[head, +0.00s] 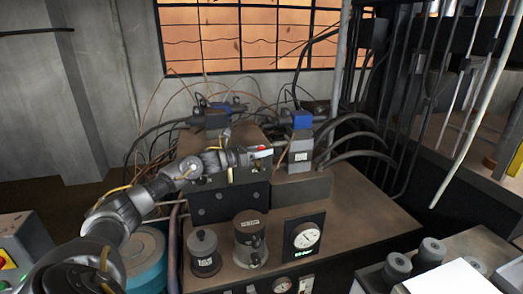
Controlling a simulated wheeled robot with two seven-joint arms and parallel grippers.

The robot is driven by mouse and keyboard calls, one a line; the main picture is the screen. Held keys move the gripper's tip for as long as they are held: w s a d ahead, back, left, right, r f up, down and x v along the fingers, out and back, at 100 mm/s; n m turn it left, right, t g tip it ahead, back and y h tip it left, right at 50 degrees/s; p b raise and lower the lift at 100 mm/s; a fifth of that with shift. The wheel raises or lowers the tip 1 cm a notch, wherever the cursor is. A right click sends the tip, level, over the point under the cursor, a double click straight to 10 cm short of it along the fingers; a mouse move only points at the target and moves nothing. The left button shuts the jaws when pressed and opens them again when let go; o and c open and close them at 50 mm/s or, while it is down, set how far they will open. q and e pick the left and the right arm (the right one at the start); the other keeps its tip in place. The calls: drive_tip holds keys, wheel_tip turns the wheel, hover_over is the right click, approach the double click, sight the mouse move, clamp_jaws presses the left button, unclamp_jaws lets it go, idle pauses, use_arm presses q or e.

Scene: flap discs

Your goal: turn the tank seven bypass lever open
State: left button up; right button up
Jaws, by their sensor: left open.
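My left arm reaches in from the left, over the hydraulic unit. My left gripper (258,153) is at the valve blocks on top of it, and its fingers are small in the picture. A small red part (265,148) shows right at the fingertips. I cannot tell whether it is the bypass lever's handle, or whether the fingers touch it. No label naming tank seven can be read. My right gripper is not in view.
A dark manifold block (228,203) lies under the gripper. Blue-topped valves (302,120) with black hoses stand behind and to the right. Two capped cylinders (250,240) and a round gauge (304,236) stand in front. The top's right side is clear.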

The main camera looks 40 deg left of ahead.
use_arm(q)
clamp_jaws()
